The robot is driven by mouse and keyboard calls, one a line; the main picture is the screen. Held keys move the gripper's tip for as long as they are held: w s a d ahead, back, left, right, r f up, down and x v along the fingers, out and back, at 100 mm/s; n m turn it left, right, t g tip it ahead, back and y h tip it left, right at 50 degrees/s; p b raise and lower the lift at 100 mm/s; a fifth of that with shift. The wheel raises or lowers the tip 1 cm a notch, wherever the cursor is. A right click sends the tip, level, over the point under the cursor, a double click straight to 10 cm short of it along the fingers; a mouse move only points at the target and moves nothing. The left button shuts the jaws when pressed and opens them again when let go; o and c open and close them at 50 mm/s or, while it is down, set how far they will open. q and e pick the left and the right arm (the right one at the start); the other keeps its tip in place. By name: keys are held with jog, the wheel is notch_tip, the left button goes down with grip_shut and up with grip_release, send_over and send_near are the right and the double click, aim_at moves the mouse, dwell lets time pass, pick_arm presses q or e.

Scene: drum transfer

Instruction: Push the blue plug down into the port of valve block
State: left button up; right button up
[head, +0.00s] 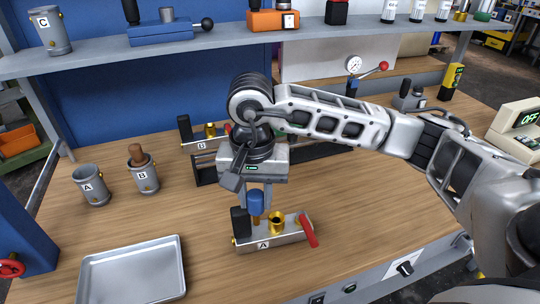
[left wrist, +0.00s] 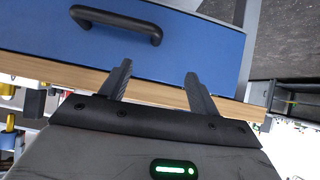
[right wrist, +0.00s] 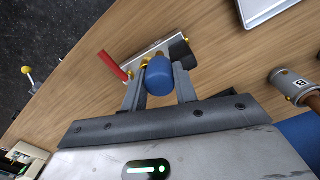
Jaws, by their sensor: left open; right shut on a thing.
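The valve block marked A (head: 285,236) sits on the bench, with a black knob on its left, a brass fitting (head: 277,222) on top and a red lever on its right. My right gripper (head: 257,200) points down over the block, shut on the blue plug (head: 256,207). A brownish stem shows below the plug's blue head, close to the block's top left of the brass fitting; I cannot tell whether its tip is in a port. In the right wrist view the blue plug (right wrist: 159,78) lies between the fingers and hides part of the block. My left gripper (left wrist: 158,72) is open and empty before a blue drawer front.
A silver tray (head: 132,272) lies front left. Metal cups A (head: 91,187) and B (head: 142,172) stand at left, B holding a brown-handled thing. A second block marked B (head: 202,145) stands behind my right gripper. A shelf (head: 215,47) crosses the back. Bench right of block A is clear.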

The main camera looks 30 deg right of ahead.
pick_arm(q)
jog(key=shift+s+a+p, duration=0.1)
jog(key=shift+s+p, duration=0.35)
jog(key=shift+s, duration=0.25)
pick_arm(e)
jog(key=d+r+m, duration=0.1)
jog(key=d+m, duration=0.2)
jog(key=m, duration=1.1)
jog(key=w+d+r+m, duration=0.1)
jog(key=d+r+m, duration=0.1)
jog(key=m, duration=1.3)
jog(key=shift+w+d+r, duration=0.2)
jog(key=shift+d+r, duration=0.1)
jog(key=shift+d, duration=0.1)
pick_arm(q)
jog(key=shift+s+f, duration=0.1)
jog(key=shift+f, duration=0.15)
pick_arm(e)
jog(key=shift+f, duration=0.15)
pick_arm(q)
jog(key=f+b, duration=0.1)
jog(key=b, duration=0.1)
jog(key=f+b, duration=0.1)
jog(key=b, duration=0.2)
jog(key=shift+d, duration=0.4)
pick_arm(e)
notch_tip(320, 180, down, 6)
jog(key=shift+r, duration=0.2)
pick_arm(q)
jog(key=shift+r, duration=0.2)
